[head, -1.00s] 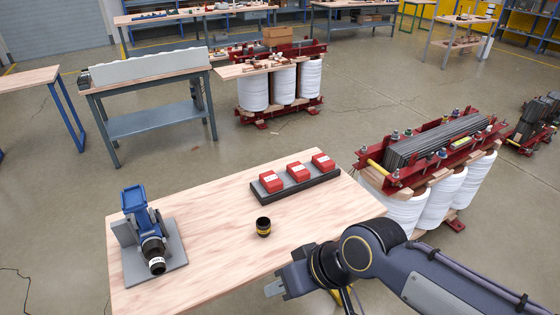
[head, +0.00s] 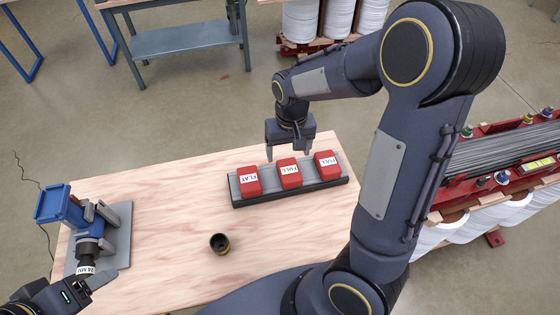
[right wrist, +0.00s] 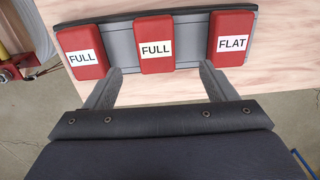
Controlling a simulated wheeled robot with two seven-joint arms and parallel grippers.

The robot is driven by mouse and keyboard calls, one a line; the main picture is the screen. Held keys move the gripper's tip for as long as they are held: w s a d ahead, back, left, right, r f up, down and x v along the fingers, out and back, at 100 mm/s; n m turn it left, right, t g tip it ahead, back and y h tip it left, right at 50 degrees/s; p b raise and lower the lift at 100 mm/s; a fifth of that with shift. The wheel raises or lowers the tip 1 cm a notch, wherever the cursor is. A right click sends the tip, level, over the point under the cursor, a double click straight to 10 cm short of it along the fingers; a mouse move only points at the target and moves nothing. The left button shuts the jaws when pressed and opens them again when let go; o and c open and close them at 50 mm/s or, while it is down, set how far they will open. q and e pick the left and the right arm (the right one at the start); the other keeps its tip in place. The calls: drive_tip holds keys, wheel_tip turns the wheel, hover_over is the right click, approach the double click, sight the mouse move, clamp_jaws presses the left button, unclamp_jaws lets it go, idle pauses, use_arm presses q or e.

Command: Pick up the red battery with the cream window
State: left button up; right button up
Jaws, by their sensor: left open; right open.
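Three red batteries sit in a row in a dark grey tray (head: 338,182). In the head view the left one (head: 250,187) has a pale label reading FLAT. The middle one (head: 289,179) and right one (head: 327,171) have labels reading FULL. I cannot make out a cream window apart from these labels. My right gripper (head: 288,157) is open and empty, just behind the tray. In the right wrist view its fingertips (right wrist: 161,72) lie either side of the middle FULL battery (right wrist: 155,48), near its edge. My left gripper (head: 93,279) is open at the lower left.
A blue tool (head: 66,210) with a black end stands on a grey plate (head: 120,240) at the table's left, close to my left gripper. A small black cup (head: 219,244) stands mid-table. The wooden table (head: 165,205) is bare between them.

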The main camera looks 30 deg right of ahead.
sight(289, 169)
drive_tip(key=shift+w+d+f, duration=0.35)
drive_tip(key=shift+d+f, duration=0.2)
drive_tip(key=shift+f, duration=0.25)
drive_tip(key=f, duration=0.5)
drive_tip(key=shift+s+a+f, duration=0.2)
drive_tip(key=shift+s+a, duration=0.1)
drive_tip(key=shift+s, duration=0.05)
drive_tip(key=shift+f, duration=0.55)
drive_tip(key=shift+f, duration=0.25)
drive_tip(key=shift+c, duration=0.2)
drive_tip(key=c, duration=1.2)
